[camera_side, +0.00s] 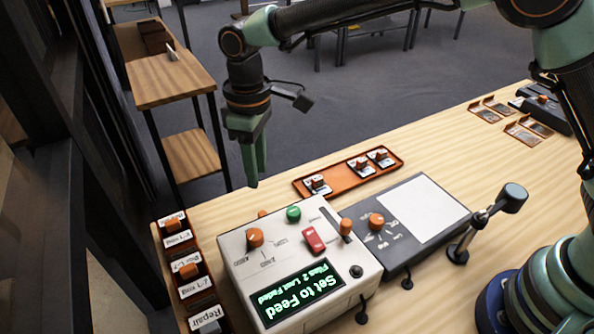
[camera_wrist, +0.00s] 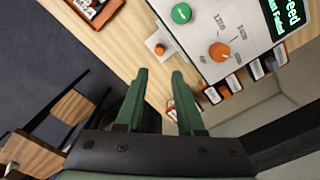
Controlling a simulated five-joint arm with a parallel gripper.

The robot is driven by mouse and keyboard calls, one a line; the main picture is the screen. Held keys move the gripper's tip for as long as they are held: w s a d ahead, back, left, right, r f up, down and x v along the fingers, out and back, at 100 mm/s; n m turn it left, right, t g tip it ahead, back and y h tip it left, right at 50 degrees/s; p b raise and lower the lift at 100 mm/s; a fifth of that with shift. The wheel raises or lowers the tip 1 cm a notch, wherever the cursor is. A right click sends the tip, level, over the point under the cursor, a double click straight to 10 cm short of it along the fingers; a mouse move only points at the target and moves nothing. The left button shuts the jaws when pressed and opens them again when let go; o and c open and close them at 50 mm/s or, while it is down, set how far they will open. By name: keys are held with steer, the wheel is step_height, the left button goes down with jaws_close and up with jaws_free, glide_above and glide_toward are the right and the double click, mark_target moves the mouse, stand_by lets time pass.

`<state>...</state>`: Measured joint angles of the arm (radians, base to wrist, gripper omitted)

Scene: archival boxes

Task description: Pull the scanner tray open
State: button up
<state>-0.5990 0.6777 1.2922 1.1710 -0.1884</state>
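The white scanner box (camera_side: 300,240) stands at the table's front, with orange and green knobs, a red switch and a display reading "Set to Feed". A small orange knob (camera_side: 262,213) shows at its far side. In the wrist view this orange knob (camera_wrist: 159,49) sits on a small pale piece at the box's side, probably the scanner tray's handle. My gripper (camera_side: 253,182) hangs fingers down above the table's far left edge, behind the box. In the wrist view my gripper's green fingers (camera_wrist: 160,75) are apart, with nothing between them, and the knob is just beyond the tips.
A grey flatbed unit (camera_side: 425,215) with a lever post (camera_side: 485,220) adjoins the box on the right. An orange tray (camera_side: 385,174) with small knobbed pieces lies behind. Labelled bins (camera_side: 187,265) line the left edge. A wooden shelf stand (camera_side: 170,85) is beyond the table.

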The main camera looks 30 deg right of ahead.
mark_target(262, 213)
step_height(262, 213, down, 11)
steer(key=shift+d+f, duration=0.1)
steer(key=shift+f, duration=0.1)
steer(key=shift+c, duration=0.4)
jaws_close()
stand_by(1.3)
